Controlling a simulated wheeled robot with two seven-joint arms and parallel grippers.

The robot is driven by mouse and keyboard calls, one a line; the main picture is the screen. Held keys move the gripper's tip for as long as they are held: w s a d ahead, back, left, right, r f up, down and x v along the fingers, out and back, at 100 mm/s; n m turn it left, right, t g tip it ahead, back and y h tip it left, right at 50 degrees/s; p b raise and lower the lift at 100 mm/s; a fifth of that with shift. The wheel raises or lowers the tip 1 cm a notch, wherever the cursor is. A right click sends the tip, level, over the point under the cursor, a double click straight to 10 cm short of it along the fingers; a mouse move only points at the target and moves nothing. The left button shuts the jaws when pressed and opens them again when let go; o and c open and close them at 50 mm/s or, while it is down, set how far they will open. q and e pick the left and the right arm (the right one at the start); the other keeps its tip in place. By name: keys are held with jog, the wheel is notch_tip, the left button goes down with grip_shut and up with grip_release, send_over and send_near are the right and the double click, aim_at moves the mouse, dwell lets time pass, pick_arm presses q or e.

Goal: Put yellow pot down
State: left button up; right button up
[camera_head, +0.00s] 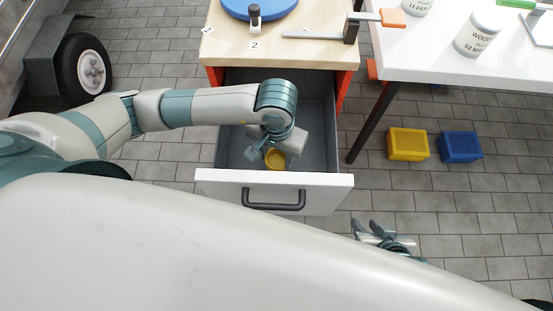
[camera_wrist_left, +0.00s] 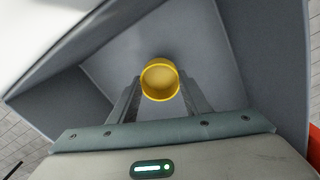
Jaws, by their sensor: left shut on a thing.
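The yellow pot (camera_wrist_left: 160,80) is a small round cup, seen from above between the fingers of my left gripper (camera_wrist_left: 160,92). It also shows in the head view (camera_head: 275,159), just by the left gripper's fingers (camera_head: 266,149). The left gripper is shut on the pot and reaches down into the open grey drawer (camera_head: 229,150). I cannot tell whether the pot touches the drawer floor. My right gripper (camera_head: 374,231) is at the lower right in the head view, outside the drawer over the tiled floor, with its fingers apart and nothing seen between them.
The white drawer front (camera_head: 225,186) with a dark handle (camera_head: 273,199) stands pulled out below a wooden top (camera_head: 225,47). A clamp (camera_head: 350,28) and blue disc (camera_head: 262,5) are on top. Yellow (camera_head: 408,144) and blue (camera_head: 460,147) bins stand on the floor right, near a white table (camera_head: 420,60).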

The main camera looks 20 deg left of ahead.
aim_at(276, 163)
pick_arm(q)
jog(key=shift+f, duration=1.75)
jog(key=shift+f+b, duration=0.15)
jog(key=shift+b, duration=0.15)
jog(key=o, duration=1)
jog(key=shift+o, duration=0.2)
notch_tip(276, 163, up, 12)
jog(key=p, duration=0.1)
jog(key=shift+r, duration=0.2)
